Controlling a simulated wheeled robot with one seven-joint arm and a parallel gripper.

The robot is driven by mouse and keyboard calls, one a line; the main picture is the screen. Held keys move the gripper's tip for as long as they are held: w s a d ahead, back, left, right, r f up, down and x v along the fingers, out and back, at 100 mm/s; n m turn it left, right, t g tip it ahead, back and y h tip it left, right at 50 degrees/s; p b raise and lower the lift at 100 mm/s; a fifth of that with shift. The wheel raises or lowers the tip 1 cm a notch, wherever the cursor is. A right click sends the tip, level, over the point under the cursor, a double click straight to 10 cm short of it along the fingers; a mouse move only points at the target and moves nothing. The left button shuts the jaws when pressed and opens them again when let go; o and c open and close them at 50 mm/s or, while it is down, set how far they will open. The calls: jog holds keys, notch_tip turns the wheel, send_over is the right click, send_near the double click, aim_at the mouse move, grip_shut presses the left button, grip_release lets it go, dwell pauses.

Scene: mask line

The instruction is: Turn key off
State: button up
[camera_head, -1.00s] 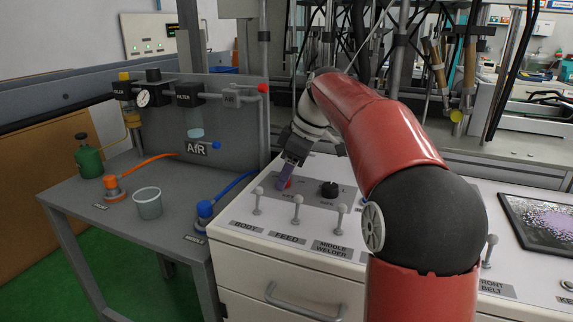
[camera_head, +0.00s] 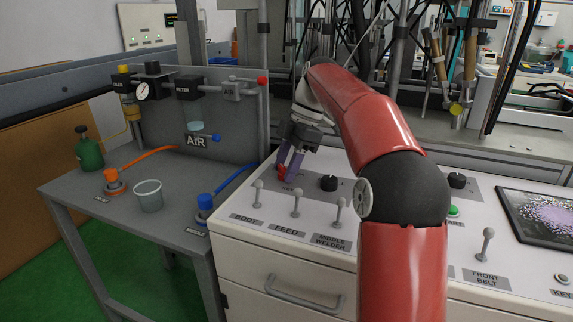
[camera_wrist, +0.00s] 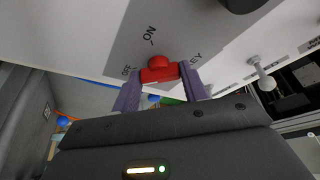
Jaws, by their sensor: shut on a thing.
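The red key (camera_head: 281,175) sits on the grey switch plate (camera_wrist: 170,25) of the white console; it also shows in the wrist view (camera_wrist: 160,71). The plate reads ON above the key, OFF to its left and KEY to its right in the wrist view. My gripper (camera_head: 288,169) reaches down over the plate, with one purple finger on each side of the key in the wrist view (camera_wrist: 161,82). The fingers are shut on the key. I cannot tell surely which mark the key points to.
A black knob (camera_head: 328,183) stands right of the key. Several grey toggle levers stand in front of it, such as the FEED lever (camera_head: 296,199). A screen (camera_head: 540,220) lies at the right. A grey table (camera_head: 120,215) with an air unit stands at the left.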

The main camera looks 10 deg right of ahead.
aim_at(285, 167)
dwell(0.4)
jog(key=o, duration=1)
jog(key=v, duration=0.4)
jog(key=shift+w+d+r, duration=0.1)
jog(key=shift+r, duration=0.2)
jog(key=shift+d+r, duration=0.15)
jog(key=shift+r, duration=0.55)
jog(key=shift+d+r, duration=0.35)
jog(key=shift+r, duration=0.15)
